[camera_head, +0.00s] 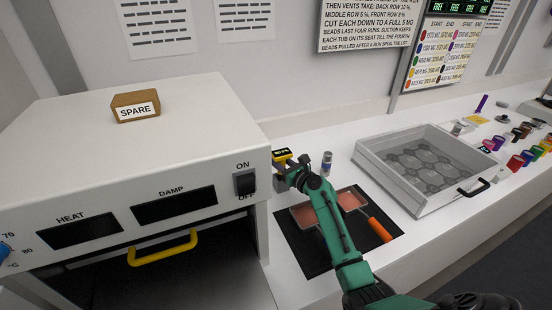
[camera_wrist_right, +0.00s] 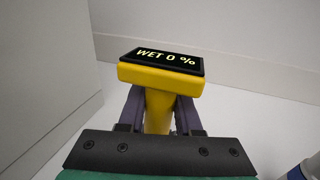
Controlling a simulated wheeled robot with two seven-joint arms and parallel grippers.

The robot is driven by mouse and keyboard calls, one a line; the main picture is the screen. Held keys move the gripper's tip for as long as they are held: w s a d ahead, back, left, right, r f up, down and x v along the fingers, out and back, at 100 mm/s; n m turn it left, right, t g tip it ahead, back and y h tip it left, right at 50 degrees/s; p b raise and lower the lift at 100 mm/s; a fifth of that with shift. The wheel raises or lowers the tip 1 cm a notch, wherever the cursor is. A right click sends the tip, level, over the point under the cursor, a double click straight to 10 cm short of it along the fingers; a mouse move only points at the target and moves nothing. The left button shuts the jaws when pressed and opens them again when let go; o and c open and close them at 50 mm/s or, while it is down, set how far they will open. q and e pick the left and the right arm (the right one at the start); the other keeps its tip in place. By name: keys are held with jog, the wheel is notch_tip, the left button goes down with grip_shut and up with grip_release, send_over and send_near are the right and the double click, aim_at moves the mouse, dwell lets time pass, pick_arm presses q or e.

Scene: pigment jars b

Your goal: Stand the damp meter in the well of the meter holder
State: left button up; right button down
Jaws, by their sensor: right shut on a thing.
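The damp meter is yellow with a black display reading "WET 0 %". It fills the middle of the right wrist view (camera_wrist_right: 160,72), its stem between the dark fingers of my right gripper (camera_wrist_right: 155,112). In the head view the meter (camera_head: 282,154) shows beside the right side of the oven, with my right gripper (camera_head: 287,172) shut on it. It looks about upright. A grey shape lies just below the gripper; I cannot tell whether it is the meter holder or part of the gripper. No well is visible. My left gripper is not in view.
A white oven (camera_head: 140,150) with a yellow handle stands close on the left. A small blue-and-grey cylinder (camera_head: 327,163) stands right of the gripper. A black mat (camera_head: 318,262) with a pan lies under my arm. A grey tray (camera_head: 393,183) and coloured jars are further right.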

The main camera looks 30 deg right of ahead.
jog(key=shift+f+b, duration=0.5)
jog(key=shift+f, duration=0.2)
jog(key=c, duration=0.5)
grip_release()
jog(key=shift+r, duration=0.1)
jog(key=b+v, duration=0.1)
jog(key=v, duration=1.3)
jog(key=shift+s, duration=0.3)
